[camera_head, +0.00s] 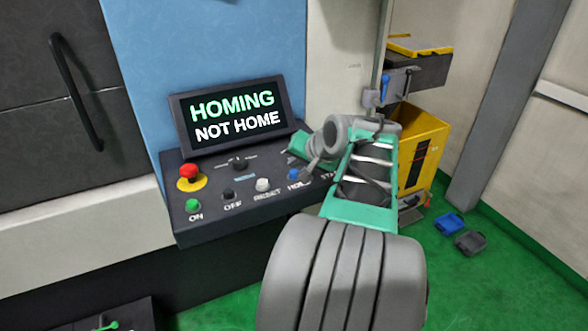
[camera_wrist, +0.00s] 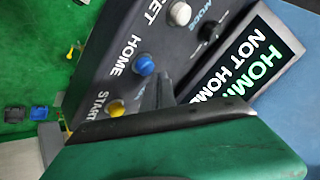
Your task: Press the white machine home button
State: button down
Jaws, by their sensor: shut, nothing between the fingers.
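The control panel (camera_head: 235,215) is a dark sloped console with a row of buttons. The home button (camera_head: 293,174) is blue; in the wrist view it (camera_wrist: 144,65) sits above the label HOME, between a yellow START button (camera_wrist: 116,108) and a white RESET button (camera_wrist: 180,13). The screen (camera_head: 235,113) reads HOMING, NOT HOME. My gripper (camera_head: 312,166) is shut and empty, its tip just right of the blue button. In the wrist view its dark fingers (camera_wrist: 161,90) point at the panel beside that button. I cannot tell whether they touch it. My arm hides the START button in the head view.
A red emergency stop (camera_head: 188,173), a green ON button (camera_head: 193,205) and a black OFF button (camera_head: 228,195) lie along the panel's left. A yellow bin (camera_head: 433,140) stands behind my arm. A blue tray (camera_head: 448,223) and a dark tray (camera_head: 469,242) lie on the green floor.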

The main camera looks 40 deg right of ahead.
jog(key=shift+r, duration=0.2)
notch_tip(320, 180, up, 5)
jog(key=p, duration=0.4)
dwell(0.7)
jog(key=a+f+n+g+y, duration=0.3)
jog(key=a+n, duration=0.4)
jog(key=a, duration=1.4)
jog(key=s+a+f+n+g+h, duration=0.1)
jog(key=s+a+f+n, duration=0.3)
jog(key=s+a, duration=0.5)
jog(key=shift+a+f+g, duration=0.4)
jog(key=shift+f, duration=0.25)
